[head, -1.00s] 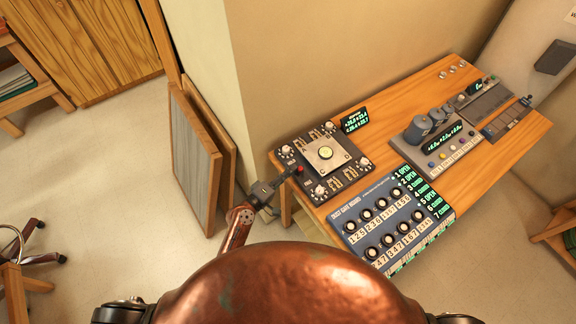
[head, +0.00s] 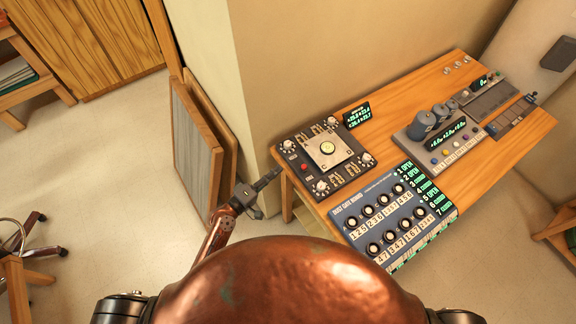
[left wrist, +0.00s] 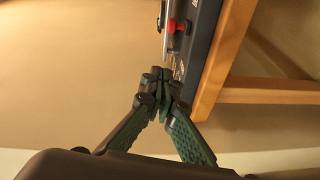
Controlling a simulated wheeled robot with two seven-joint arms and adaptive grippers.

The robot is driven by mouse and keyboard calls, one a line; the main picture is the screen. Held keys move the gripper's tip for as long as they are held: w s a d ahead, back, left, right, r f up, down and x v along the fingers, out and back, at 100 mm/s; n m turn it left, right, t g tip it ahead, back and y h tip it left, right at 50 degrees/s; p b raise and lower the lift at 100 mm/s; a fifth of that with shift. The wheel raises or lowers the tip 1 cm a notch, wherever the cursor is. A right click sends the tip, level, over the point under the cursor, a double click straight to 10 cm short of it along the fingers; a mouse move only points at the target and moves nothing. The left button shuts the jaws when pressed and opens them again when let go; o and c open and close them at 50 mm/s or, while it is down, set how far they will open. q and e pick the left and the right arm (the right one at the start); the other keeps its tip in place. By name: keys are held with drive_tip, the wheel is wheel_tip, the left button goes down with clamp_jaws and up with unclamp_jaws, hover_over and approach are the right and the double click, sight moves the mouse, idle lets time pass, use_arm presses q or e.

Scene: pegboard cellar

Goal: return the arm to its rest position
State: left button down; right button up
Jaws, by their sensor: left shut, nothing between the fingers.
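My left gripper (head: 268,178) is at the left end of the wooden table, beside its edge and apart from the devices on it. It is shut and empty. In the left wrist view my left gripper (left wrist: 162,84) shows its two green-padded fingers meeting at the tips. Past them are the table edge (left wrist: 212,92) and the side of a dark device with a red button (left wrist: 170,26). My right gripper is not in view.
On the table (head: 462,150) stand a dark panel with a square plate (head: 328,148), a blue gate board (head: 392,212) and a grey console (head: 440,140). Two framed boards (head: 196,150) lean on the wall at left.

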use_arm(q)
drive_tip(key=s+a+f+m+g+y, duration=0.1)
drive_tip(key=s+a+f+y, duration=0.25)
drive_tip(key=a+f, duration=0.6)
drive_tip(key=s+a+f+g+y, duration=0.2)
drive_tip(key=s+a+f, duration=0.25)
drive_tip(key=f, duration=1.05)
drive_tip(key=s+a+f+m+g+y, duration=0.15)
drive_tip(key=s+a+f, duration=0.4)
drive_tip(key=f, duration=0.65)
drive_tip(key=s+a+f+m+g+y, duration=0.1)
drive_tip(key=s+a+f+g+y, duration=0.15)
drive_tip(key=s+f, duration=0.55)
drive_tip(key=s+a+f+m+g+y, duration=0.15)
drive_tip(key=s+a+f, duration=0.35)
drive_tip(key=s, duration=0.5)
drive_tip(key=s+f+m+g, duration=0.2)
drive_tip(key=s+f, duration=0.1)
drive_tip(key=s, duration=0.6)
drive_tip(key=s+f+m+g, duration=0.1)
drive_tip(key=s+f, duration=0.3)
drive_tip(key=s, duration=0.5)
drive_tip(key=shift+s+a+f+m+g+y+b, duration=0.15)
drive_tip(key=shift+s+f+m+g+y+b, duration=0.2)
drive_tip(key=shift+m, duration=0.15)
